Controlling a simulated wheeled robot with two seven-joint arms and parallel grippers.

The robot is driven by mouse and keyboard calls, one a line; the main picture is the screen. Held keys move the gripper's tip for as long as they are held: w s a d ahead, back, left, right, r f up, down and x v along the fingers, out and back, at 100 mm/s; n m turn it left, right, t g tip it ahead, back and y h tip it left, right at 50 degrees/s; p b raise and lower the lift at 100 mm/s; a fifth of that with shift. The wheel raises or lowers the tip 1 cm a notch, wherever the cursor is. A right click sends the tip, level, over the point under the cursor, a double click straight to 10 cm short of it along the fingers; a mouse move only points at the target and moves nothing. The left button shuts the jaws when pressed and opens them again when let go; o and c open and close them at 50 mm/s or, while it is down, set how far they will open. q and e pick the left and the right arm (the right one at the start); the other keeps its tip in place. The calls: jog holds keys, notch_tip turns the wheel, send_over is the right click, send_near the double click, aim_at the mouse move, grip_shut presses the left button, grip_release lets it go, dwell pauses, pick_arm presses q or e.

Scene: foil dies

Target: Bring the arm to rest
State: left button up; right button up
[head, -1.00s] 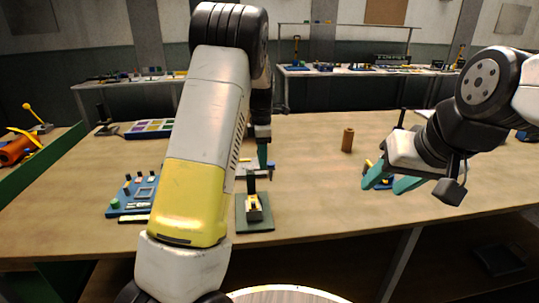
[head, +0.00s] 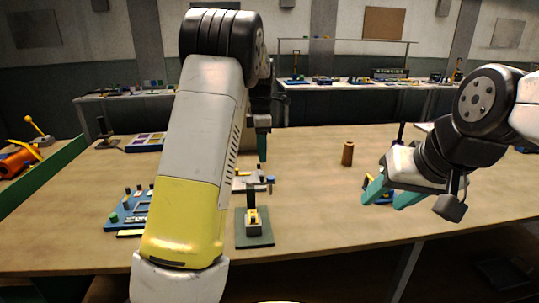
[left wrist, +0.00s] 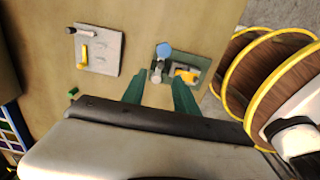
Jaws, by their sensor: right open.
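My left arm comes up from the bottom and bends over the workbench (head: 320,225) in the head view. My left gripper (head: 262,148) points down above the bench, mostly hidden behind the arm.
A blue board with knobs (head: 126,215) lies left of my left arm. A grey plate with a clamp-like part (head: 250,184) is behind the green plate. A brown cylinder (head: 347,154) stands between the grippers. Blue and yellow parts lie by the right gripper.

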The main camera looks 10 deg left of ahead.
pick_arm(q)
jog(key=s+a+r+m+t+h, duration=0.1)
jog(key=s+r+m+t, duration=0.1)
jog(key=s+r+m, duration=0.55)
jog(key=s+r+m+t+h, duration=0.15)
jog(key=s+m, duration=0.25)
jog(key=s, duration=0.6)
jog(key=s+d+f+m+t, duration=0.1)
jog(key=s+m+t, duration=0.1)
jog(key=s+m, duration=0.8)
jog(key=s, duration=0.4)
jog(key=shift+s+f+t, duration=0.15)
jog(key=shift+s+t, duration=0.2)
jog(key=shift+d+m, duration=0.1)
jog(key=shift+m, duration=0.15)
